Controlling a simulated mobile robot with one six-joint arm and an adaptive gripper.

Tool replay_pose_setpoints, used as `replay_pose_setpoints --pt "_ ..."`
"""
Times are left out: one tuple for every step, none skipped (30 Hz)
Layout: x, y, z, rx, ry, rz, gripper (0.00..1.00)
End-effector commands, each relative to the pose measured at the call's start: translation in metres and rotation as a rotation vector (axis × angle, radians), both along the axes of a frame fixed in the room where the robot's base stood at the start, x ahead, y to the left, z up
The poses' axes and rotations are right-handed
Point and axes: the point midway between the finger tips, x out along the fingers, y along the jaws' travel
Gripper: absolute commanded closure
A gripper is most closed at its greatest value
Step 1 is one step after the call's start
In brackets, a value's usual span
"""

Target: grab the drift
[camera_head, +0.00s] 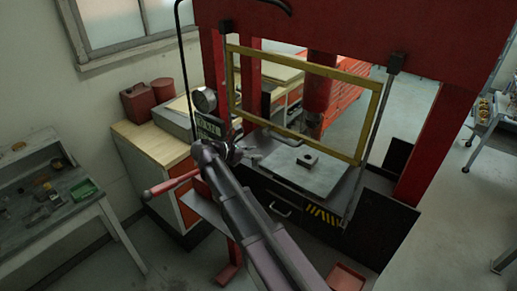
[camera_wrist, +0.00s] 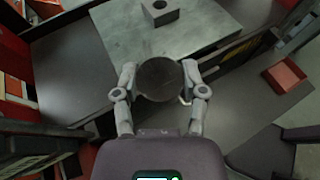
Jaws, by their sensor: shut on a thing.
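The drift (camera_wrist: 160,79) shows in the wrist view as a dark round disc between the two fingers, seen roughly end-on, so its length is hidden. My gripper (camera_wrist: 160,84) is shut on it, with one finger on each side. In the head view my gripper (camera_head: 238,152) is in front of the red press, left of the press plate. The drift is too small and too covered there to make out clearly.
A square block with a round hole (camera_head: 307,160) lies on the grey press plate (camera_head: 290,178); it also shows in the wrist view (camera_wrist: 160,12). A yellow guard frame (camera_head: 300,62) and red posts surround the plate. A red tray (camera_head: 347,278) is low in front.

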Motion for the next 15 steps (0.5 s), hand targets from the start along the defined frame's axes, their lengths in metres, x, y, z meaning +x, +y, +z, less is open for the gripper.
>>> replay_pose_setpoints --pt "-0.0007 0.0014 0.003 0.006 0.003 0.0 1.0" --pt "-0.0009 0.002 0.0031 0.01 0.005 0.0 1.0" --pt "-0.0013 0.0027 0.0031 0.014 0.007 0.0 1.0" --pt "-0.0016 0.0032 0.0029 0.018 0.009 0.0 1.0" --pt "-0.0018 0.0037 0.0027 0.02 0.01 0.0 1.0" --pt "-0.002 0.004 0.0026 0.022 0.011 0.0 1.0" --pt "-0.0021 0.0042 0.0024 0.024 0.012 0.0 1.0" --pt "-0.0022 0.0044 0.0023 0.025 0.013 0.0 1.0" --pt "-0.0024 0.0045 0.0021 0.025 0.013 0.0 1.0" --pt "-0.0024 0.0046 0.0021 0.026 0.013 0.0 1.0" --pt "-0.0024 0.0045 0.002 0.026 0.013 0.0 1.0" --pt "-0.0023 0.0046 0.0019 0.026 0.013 0.0 1.0" --pt "-0.0023 0.0046 0.0019 0.026 0.013 0.0 1.0" --pt "-0.0023 0.0046 0.0019 0.026 0.013 0.0 1.0" --pt "-0.0023 0.0046 0.0019 0.025 0.013 0.0 1.0"
